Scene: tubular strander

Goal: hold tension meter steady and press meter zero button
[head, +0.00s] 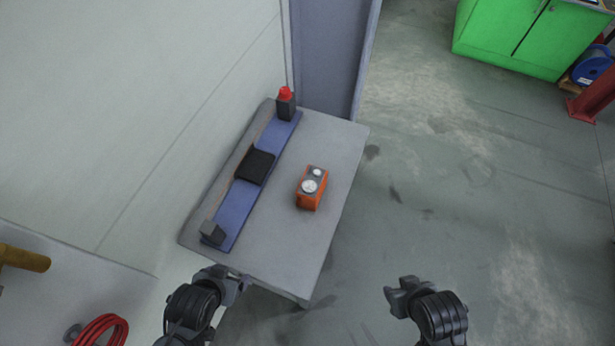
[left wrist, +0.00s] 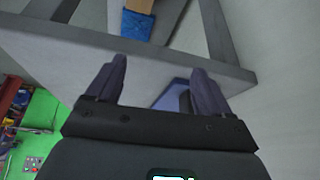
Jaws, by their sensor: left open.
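My left gripper (head: 238,282) is open and empty by the table's near edge, well short of the meter. Its two fingers stand apart in the left wrist view (left wrist: 159,88). My right gripper (head: 397,292) is right of the table, over the floor, away from the meter; its jaw state is unclear.
A blue rail (head: 236,208) with a black block (head: 255,166) runs along the left of the grey table (head: 281,246). A dark post with a red top (head: 286,95) stands at its far end. A wall borders the left. Open floor lies right; a green cabinet (head: 510,38) is beyond.

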